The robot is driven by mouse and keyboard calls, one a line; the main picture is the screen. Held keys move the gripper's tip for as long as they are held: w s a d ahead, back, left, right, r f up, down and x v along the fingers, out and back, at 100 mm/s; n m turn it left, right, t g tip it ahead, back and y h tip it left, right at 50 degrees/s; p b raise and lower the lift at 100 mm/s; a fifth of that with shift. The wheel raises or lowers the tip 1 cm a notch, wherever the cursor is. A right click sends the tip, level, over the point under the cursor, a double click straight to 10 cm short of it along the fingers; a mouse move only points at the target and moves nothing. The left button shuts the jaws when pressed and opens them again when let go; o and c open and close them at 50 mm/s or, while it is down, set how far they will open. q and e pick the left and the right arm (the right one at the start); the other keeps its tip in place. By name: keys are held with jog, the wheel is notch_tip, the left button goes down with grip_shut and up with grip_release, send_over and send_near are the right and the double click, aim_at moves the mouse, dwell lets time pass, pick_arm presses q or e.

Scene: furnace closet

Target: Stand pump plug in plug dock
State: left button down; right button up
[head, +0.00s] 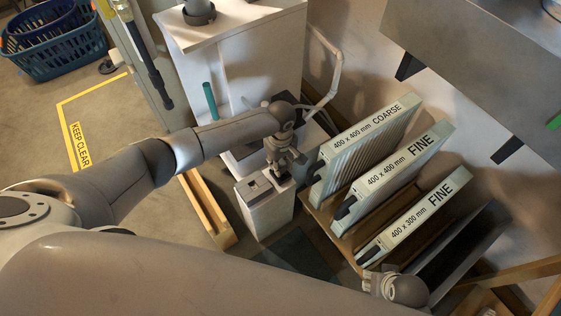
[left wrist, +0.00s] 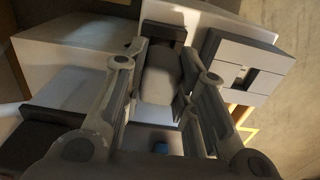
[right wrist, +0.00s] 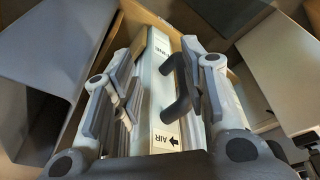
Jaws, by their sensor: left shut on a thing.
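My left gripper (head: 281,164) is shut on a pale grey block, which I take to be the pump plug (left wrist: 160,84); in the head view the fingers largely hide it. It is held close above or behind a white box with a dark slotted top, apparently the plug dock (head: 262,186). The slotted box also shows right of the fingers in the left wrist view (left wrist: 240,66). I cannot tell whether the plug touches anything. My right gripper (right wrist: 160,82) is open, its fingers on either side of a filter with a black handle (right wrist: 179,88).
Filters marked COARSE (head: 365,138) and FINE (head: 392,178) stand in a wooden rack, with a smaller FINE filter (head: 420,215) to their right. A white cabinet (head: 240,50) stands behind the dock. A metal duct (head: 490,50) overhangs at upper right. Blue baskets (head: 55,50) sit far left.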

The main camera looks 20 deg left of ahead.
jog(key=shift+x, duration=0.8)
jog(key=shift+s+f, duration=0.2)
jog(key=shift+s, duration=0.05)
pick_arm(q)
jog(key=shift+p, duration=0.35)
pick_arm(e)
jog(key=shift+w+r, duration=0.15)
jog(key=shift+r, duration=0.05)
jog(key=shift+f, duration=0.1)
pick_arm(q)
jog(key=shift+p, duration=0.3)
pick_arm(e)
jog(key=shift+s+d+f, duration=0.1)
jog(key=shift+s+f, duration=0.25)
jog(key=shift+f, duration=0.4)
jog(key=shift+s+f, duration=0.4)
jog(key=shift+f, duration=0.35)
pick_arm(q)
jog(key=shift+f, duration=0.15)
pick_arm(e)
jog(key=shift+w+r, duration=0.15)
